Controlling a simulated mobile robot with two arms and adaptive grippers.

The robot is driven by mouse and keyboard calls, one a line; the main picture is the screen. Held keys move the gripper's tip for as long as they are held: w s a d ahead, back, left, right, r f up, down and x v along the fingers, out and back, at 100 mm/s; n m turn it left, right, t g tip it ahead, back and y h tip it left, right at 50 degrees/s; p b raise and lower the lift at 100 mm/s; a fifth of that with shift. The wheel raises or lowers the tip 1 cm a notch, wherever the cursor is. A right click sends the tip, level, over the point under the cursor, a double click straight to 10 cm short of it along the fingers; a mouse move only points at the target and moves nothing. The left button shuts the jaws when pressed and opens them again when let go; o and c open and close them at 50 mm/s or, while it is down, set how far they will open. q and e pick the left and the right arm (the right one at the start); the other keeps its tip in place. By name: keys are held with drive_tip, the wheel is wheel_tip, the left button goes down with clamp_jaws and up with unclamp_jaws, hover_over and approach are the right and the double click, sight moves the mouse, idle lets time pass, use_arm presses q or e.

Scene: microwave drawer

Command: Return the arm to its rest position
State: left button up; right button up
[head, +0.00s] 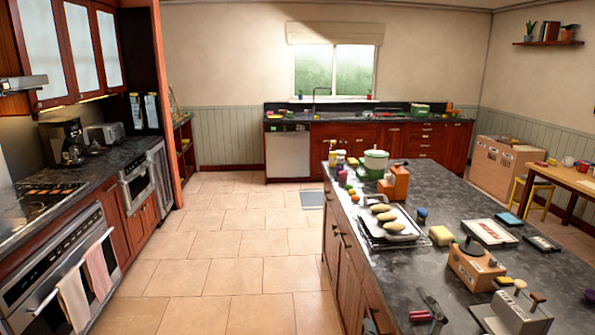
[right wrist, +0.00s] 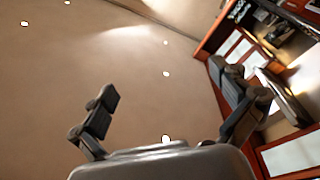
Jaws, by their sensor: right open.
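My right gripper (right wrist: 166,88) is open and empty in the right wrist view, its two dark fingers spread apart with nothing between them. It points up toward the ceiling, with cabinets off to the right. Most of the right arm is out of the picture. My left gripper is not in view.
An oven (head: 62,275) with towels stands at left. The tiled floor (head: 235,245) between is clear.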

drive_tip(key=s+d+f+m+g+h, duration=0.25)
drive_tip(key=s+f+g, duration=0.2)
drive_tip(key=f, duration=0.35)
drive_tip(key=s+d+f+m+g+h, duration=0.2)
drive_tip(key=s+f+m+g, duration=0.25)
drive_tip(key=f, duration=0.35)
drive_tip(key=s+a+f+g+y, duration=0.1)
drive_tip(key=s+f+g, duration=0.3)
drive_tip(key=s, duration=0.5)
drive_tip(key=s+a+f+g+y, duration=0.1)
drive_tip(key=s+f+g, duration=0.3)
drive_tip(key=s, duration=0.5)
drive_tip(key=s+f+b+x, duration=0.1)
drive_tip(key=s+b+x, duration=0.2)
drive_tip(key=x, duration=1.2)
drive_tip(key=s+f+b+x, duration=0.15)
drive_tip(key=s+x, duration=0.25)
drive_tip(key=x, duration=1.1)
drive_tip(key=s+d+f+g+b, duration=0.1)
drive_tip(key=s+f+b, duration=0.4)
drive_tip(key=s+f, duration=1.2)
wheel_tip(320, 180, down, 4)
drive_tip(key=shift+s+d+f+g+b, duration=0.2)
drive_tip(key=shift+s+d+g+b, duration=0.1)
drive_tip(key=shift+d, duration=0.6)
